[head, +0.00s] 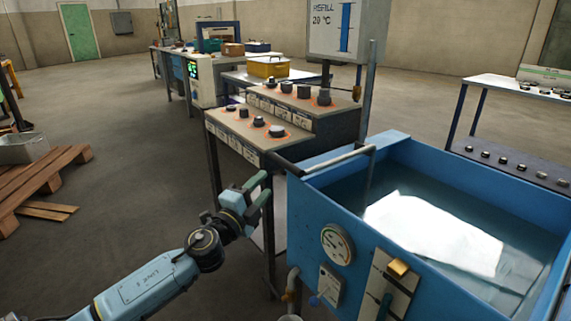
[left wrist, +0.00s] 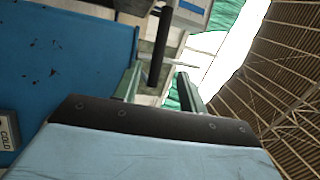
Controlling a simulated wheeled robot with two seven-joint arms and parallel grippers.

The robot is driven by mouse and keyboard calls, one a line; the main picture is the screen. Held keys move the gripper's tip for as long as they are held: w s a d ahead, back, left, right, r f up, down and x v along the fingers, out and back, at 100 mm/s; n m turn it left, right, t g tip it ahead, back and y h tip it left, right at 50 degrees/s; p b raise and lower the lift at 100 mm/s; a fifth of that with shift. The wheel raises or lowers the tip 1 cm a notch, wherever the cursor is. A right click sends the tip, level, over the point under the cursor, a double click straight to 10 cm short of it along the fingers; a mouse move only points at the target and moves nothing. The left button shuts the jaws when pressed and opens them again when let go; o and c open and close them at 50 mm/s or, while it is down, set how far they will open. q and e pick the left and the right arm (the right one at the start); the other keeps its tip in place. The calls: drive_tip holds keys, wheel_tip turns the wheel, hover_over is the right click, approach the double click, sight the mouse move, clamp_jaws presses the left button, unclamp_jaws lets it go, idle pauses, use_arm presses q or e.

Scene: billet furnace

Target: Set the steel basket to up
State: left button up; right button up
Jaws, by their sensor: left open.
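A blue tank (head: 325,212) of water stands at the right in the head view. A grey bar handle (head: 345,158) with a dark grip lies over its left rim. A thin upright rod (head: 368,185) stands at the bar's right end. I cannot make out the steel basket itself; a bright white patch covers much of the water. My left gripper (head: 262,189) is open and empty, left of the tank and below the dark grip. In the left wrist view, a dark bar (left wrist: 160,45) shows beyond and between the open fingers (left wrist: 158,88). My right gripper is not in view.
The tank's front carries a gauge (head: 337,245) and a panel with a yellow block (head: 398,268). A control desk with knobs (head: 277,131) stands behind my gripper. A display board (head: 345,25) rises above it. A wooden pallet (head: 45,180) lies at the left, with open floor between.

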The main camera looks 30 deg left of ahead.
sight(284, 163)
use_arm(q)
drive_tip(key=shift+w+r+b, duration=0.2)
drive_tip(key=shift+w+r, duration=0.1)
drive_tip(key=shift+w, duration=1.55)
drive_tip(key=shift+w+r+b, duration=0.15)
drive_tip(key=shift+w+r, duration=0.2)
drive_tip(key=shift+w, duration=1.45)
drive_tip(key=shift+w+r+b, duration=0.2)
drive_tip(key=shift+w+r, duration=0.1)
drive_tip(key=shift+w, duration=1.55)
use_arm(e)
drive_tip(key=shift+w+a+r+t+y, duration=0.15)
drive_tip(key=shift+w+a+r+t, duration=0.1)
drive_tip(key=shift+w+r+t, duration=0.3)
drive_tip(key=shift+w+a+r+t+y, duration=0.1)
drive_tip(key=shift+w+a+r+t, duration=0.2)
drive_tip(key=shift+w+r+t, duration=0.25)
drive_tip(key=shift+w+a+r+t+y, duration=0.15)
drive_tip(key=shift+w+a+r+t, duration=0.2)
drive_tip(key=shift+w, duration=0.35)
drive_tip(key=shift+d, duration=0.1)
use_arm(q)
clamp_jaws()
